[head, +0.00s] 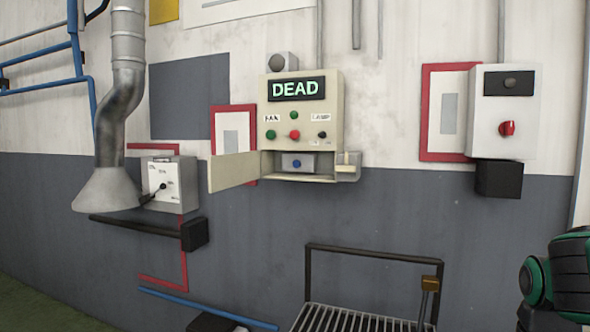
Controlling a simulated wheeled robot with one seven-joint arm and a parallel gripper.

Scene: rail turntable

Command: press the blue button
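The blue button (297,164) sits on a small grey plate inside a recess low in the cream control box (333,108) on the wall. The box's flap door (234,172) stands open to the left, so the button shows uncovered. Above it the box carries a display reading "DEAD" (297,89), a green button (270,134), a red button (294,134) and a small dark knob (322,134). My gripper is not in view. Only a dark green and black part of my arm shows at the lower right, well away from the box.
A railed metal grate (340,318) stands below the box. A grey box with a red knob (507,128) hangs at right. A lever box (168,184) and a duct hood (107,190) are at left. The wall between the control box and the right box is mostly clear.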

